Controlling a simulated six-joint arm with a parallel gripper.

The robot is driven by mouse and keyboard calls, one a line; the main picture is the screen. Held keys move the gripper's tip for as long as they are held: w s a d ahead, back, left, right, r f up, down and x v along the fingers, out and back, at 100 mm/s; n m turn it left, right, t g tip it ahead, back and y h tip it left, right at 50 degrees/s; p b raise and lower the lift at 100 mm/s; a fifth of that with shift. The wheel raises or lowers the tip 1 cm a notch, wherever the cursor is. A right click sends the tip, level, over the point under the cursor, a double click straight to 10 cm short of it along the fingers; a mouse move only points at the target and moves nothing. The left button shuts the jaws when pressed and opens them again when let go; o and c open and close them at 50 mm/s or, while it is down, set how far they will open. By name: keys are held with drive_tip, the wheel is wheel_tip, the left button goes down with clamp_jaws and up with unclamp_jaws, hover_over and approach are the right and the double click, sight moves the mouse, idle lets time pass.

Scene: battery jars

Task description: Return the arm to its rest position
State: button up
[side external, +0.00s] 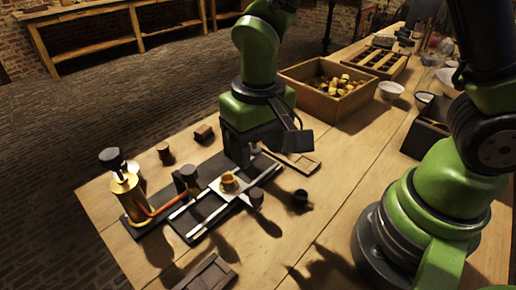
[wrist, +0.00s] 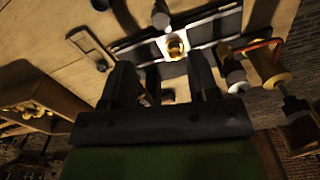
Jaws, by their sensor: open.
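My gripper (side external: 244,155) hangs over the far side of the apparatus on the table. In the wrist view my gripper (wrist: 160,75) shows two black fingers spread apart, with nothing held between them. The apparatus has a dark base (side external: 211,212) with pale rails and a small brass cup (side external: 229,183), which also shows in the wrist view (wrist: 176,47). A brass jar (side external: 127,196) with a black knob stands at its left end, joined to a red-orange tube (side external: 167,205). My gripper hides part of the far side of the base.
A wooden crate (side external: 295,85) of brass-coloured pieces stands behind my gripper. A small block (side external: 204,133) and a dark cylinder (side external: 165,153) stand left of it. White bowls (side external: 391,90) and a dark box (side external: 423,140) are farther right.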

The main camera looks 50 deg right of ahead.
drive_tip(key=s+d+r+t+y, duration=0.1)
drive_tip(key=s+d+r+t, duration=0.2)
drive_tip(key=s+r, duration=0.2)
drive_tip(key=s+d+r+m+t, duration=0.1)
drive_tip(key=s+d+r+t, duration=0.3)
drive_tip(key=r, duration=0.7)
drive_tip(key=shift+s+d+m+y, duration=0.3)
drive_tip(key=shift+s+y, duration=0.1)
drive_tip(key=shift+s, duration=0.5)
